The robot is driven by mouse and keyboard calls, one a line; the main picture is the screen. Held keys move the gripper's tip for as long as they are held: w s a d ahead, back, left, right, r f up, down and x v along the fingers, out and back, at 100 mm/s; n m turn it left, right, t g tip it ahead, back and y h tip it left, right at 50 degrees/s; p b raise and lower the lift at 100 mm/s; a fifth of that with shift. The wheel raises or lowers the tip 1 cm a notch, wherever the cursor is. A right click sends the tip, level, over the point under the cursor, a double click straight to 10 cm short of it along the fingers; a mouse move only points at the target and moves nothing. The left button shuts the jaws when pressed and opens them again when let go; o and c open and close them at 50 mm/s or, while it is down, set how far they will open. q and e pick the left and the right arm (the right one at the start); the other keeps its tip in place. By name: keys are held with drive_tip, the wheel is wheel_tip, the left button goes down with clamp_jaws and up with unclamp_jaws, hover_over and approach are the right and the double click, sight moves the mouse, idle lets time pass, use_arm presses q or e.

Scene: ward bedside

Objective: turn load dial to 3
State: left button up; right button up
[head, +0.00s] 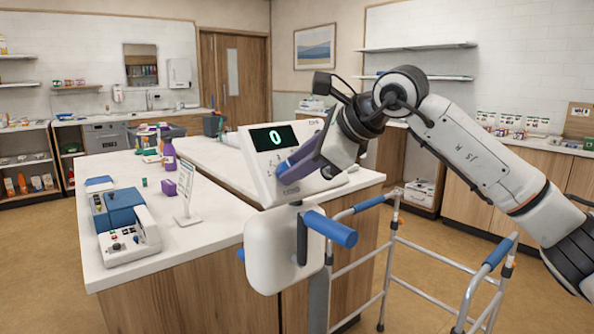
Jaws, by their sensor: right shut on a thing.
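A white console (258,187) stands at the counter's near right corner. Its dark display (272,137) reads a green 0. My right gripper (287,170) comes in from the right, with its blue-violet fingers against the lower right of the console's face. It is shut on what I take to be the load dial; the fingers hide the dial and its marks, so I cannot read its setting. My left gripper is not in view.
Below the console is a white housing (268,250) with a blue-gripped handle (331,229). A walking frame (433,262) stands close by on the right. A blue-and-white device (125,225) and a small sign (186,190) stand on the counter (190,243).

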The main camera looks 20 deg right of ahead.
drive_tip(key=shift+m, duration=0.7)
drive_tip(key=shift+b, duration=0.3)
drive_tip(key=o, duration=1.1)
drive_tip(key=shift+c, duration=0.2)
drive_tip(key=shift+s+d+r, duration=0.2)
drive_tip(key=shift+s+r, duration=0.1)
drive_tip(key=shift+s, duration=0.1)
drive_tip(key=v, duration=0.9)
drive_tip(key=shift+s, duration=0.2)
